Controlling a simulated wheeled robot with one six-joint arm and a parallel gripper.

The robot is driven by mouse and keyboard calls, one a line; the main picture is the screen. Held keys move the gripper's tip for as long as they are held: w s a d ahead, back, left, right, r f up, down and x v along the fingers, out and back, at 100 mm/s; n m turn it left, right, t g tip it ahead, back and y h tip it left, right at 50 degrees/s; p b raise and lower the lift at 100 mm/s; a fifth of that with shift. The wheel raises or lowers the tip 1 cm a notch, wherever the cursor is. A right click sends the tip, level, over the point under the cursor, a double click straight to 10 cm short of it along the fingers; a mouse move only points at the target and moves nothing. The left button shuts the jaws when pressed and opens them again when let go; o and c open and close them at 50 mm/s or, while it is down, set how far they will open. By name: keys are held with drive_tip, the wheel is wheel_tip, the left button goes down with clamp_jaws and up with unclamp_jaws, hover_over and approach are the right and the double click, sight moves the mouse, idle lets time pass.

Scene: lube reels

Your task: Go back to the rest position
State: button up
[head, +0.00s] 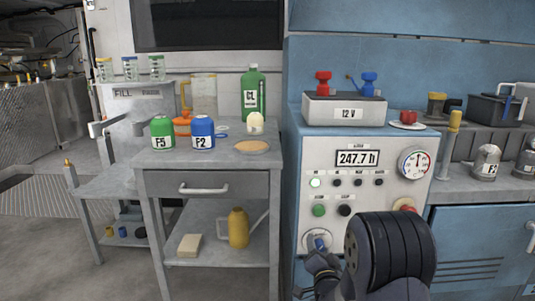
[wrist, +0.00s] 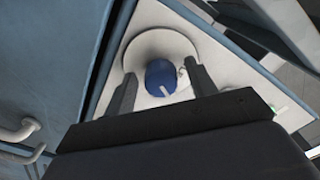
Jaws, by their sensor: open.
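My gripper (head: 319,257) is at the lower left of the white control panel (head: 330,172), in front of a blue rotary knob (head: 319,243) on a round light plate. In the wrist view my gripper (wrist: 161,72) has its two dark fingers apart, one on each side of the blue knob (wrist: 160,79). The knob shows a pale pointer mark. I cannot tell whether either finger touches it. My arm hides part of the panel's lower right in the head view.
A 12 V box (head: 344,109) with red and blue clamps sits on the cabinet. A metal cart (head: 213,183) with bottles stands left. A red button (head: 404,204) is close to my arm. Open floor lies at front left.

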drive_tip(key=n, duration=0.7)
drive_tip(key=s+n, duration=0.1)
drive_tip(key=n, duration=0.3)
drive_tip(key=shift+r+n, duration=0.1)
drive_tip(key=shift+n, duration=0.2)
drive_tip(key=s+p, duration=0.2)
drive_tip(key=s, duration=0.7)
